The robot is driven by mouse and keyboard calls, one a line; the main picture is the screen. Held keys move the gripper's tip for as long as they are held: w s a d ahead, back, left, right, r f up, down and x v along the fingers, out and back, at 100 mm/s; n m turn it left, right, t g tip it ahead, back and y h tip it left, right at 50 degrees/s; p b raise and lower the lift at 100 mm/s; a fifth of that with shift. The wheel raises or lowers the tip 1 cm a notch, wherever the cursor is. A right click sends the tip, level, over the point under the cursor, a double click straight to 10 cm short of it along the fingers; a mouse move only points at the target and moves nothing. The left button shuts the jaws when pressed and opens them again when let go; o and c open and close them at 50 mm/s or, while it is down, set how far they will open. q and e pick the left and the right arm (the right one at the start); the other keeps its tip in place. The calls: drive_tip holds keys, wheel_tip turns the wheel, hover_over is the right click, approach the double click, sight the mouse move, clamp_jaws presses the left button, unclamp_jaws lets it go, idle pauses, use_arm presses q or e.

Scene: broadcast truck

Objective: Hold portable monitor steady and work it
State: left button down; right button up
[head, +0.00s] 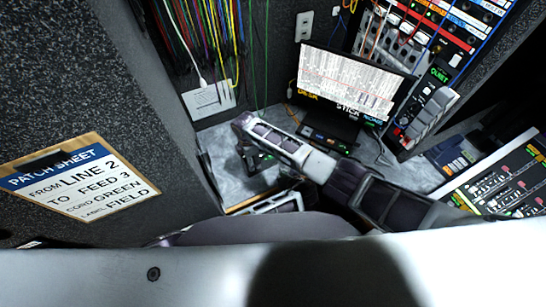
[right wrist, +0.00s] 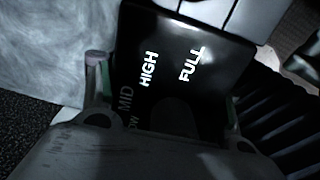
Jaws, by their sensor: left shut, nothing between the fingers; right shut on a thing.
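In the right wrist view a glossy black panel (right wrist: 205,35) with white words HIGH, FULL, MID and part of another word sits between the fingers of my right gripper (right wrist: 165,90). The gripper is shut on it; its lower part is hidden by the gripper. I cannot tell whether this panel belongs to the portable monitor. In the head view my right arm reaches in from the right, its gripper (head: 250,157) low over the grey desk; what it holds is mostly hidden. A lit screen with dense text (head: 350,82) stands behind the arm. My left gripper is not distinguishable.
The grey desk (head: 215,143) is bare at its left. Coloured cables (head: 205,40) hang over a white wall plate (head: 209,99). A patch sheet (head: 80,178) is at the left. Equipment racks (head: 440,35) and a control panel (head: 500,180) bound the right.

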drive_tip(key=shift+s+d+f, duration=0.15)
drive_tip(key=shift+s+f, duration=0.05)
drive_tip(key=shift+f, duration=0.1)
drive_tip(key=o, duration=1.6)
drive_tip(key=shift+c, duration=0.2)
drive_tip(key=shift+w+r, duration=0.1)
drive_tip(key=shift+r, duration=0.1)
drive_tip(key=shift+w+r, duration=0.1)
drive_tip(key=shift+r, duration=5.9)
